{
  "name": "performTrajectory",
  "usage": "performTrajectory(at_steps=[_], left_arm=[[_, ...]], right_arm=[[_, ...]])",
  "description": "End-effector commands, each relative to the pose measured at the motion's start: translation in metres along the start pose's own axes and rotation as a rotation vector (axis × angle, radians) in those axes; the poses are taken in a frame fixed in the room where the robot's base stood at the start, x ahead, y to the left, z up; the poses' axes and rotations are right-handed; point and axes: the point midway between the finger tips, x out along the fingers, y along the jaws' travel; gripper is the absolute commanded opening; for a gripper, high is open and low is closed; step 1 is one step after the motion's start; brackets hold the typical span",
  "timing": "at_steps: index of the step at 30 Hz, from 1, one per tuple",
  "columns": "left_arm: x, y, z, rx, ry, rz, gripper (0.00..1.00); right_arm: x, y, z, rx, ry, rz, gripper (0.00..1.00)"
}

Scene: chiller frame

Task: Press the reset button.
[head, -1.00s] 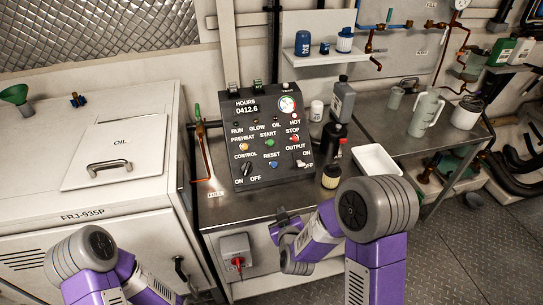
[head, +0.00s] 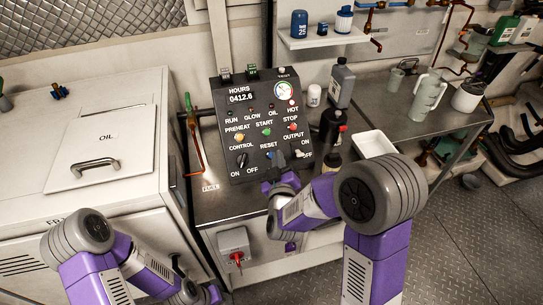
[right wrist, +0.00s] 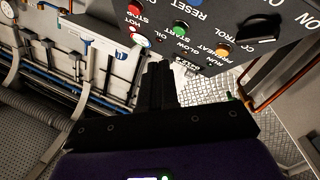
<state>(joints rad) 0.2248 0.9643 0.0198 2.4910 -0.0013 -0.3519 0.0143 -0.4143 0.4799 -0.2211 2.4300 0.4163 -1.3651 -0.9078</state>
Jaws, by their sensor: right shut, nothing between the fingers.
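The dark control panel (head: 225,128) stands on the steel bench, with labelled lamps and buttons. The blue reset button (head: 270,155) is low on it, under the RESET label. In the right wrist view the button (right wrist: 197,2) is cut by the top edge. My right gripper (head: 281,159) is shut and empty, with its fingertips just right of the button at the panel's lower part; I cannot tell if they touch the panel. The shut fingers (right wrist: 160,72) point toward the panel in the right wrist view. My left arm shows at the lower left, but its gripper is out of frame.
A control knob (head: 242,160) is left of the button and an output switch (head: 302,154) is right of it. Dark bottles (head: 333,125) and a white tray (head: 375,143) stand to the right. A red-handled switch box (head: 235,242) is on the bench front.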

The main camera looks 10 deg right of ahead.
Motion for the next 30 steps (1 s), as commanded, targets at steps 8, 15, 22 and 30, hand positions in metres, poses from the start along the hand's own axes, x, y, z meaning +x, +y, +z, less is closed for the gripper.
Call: performTrajectory(at_steps=[8, 15, 22, 30], left_arm=[[0.021, -0.008, -0.001, 0.0, 0.0, 0.0, 0.43], [0.035, -0.013, -0.002, 0.0, 0.0, 0.0, 0.43], [0.038, -0.014, -0.002, 0.0, 0.0, 0.0, 0.43], [0.038, -0.014, -0.002, 0.0, 0.0, 0.0, 0.43]], right_arm=[[0.028, -0.022, 0.024, 0.0, -0.001, 0.001, 0.0], [0.046, -0.035, 0.036, 0.001, 0.0, 0.002, 0.0], [0.052, -0.038, 0.039, 0.0, -0.001, 0.0, 0.0], [0.052, -0.038, 0.038, 0.0, -0.001, 0.0, 0.0]])
